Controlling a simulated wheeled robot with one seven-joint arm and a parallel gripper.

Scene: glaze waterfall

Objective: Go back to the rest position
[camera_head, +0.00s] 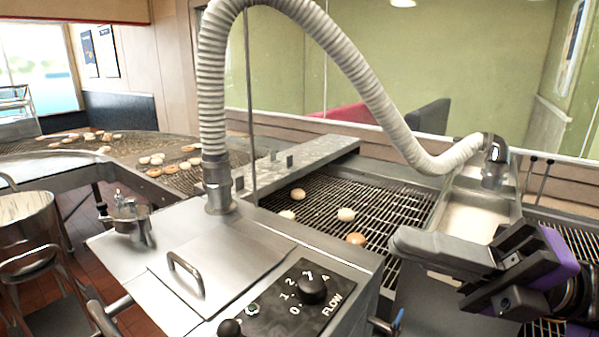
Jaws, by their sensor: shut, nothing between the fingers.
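My gripper (398,243) is at the lower right, its grey fingers pointing left and its purple and black body behind them. The fingers are shut with nothing held. It is in front of the right end of the wire conveyor, right of the flow control panel (290,303), and appears to hang in the air. The panel has a black dial (312,289) marked with numbers and a second black knob (230,328). Several doughnuts lie on the conveyor (385,207), one browner doughnut (355,239) nearest my gripper.
A ribbed grey hose (350,65) arches over the conveyor to a metal fitting. A steel lid (215,265) with a handle lies left of the panel. A curved conveyor (60,150) with more doughnuts runs at the left. A metal pot (25,220) stands below it. Glass backs the line.

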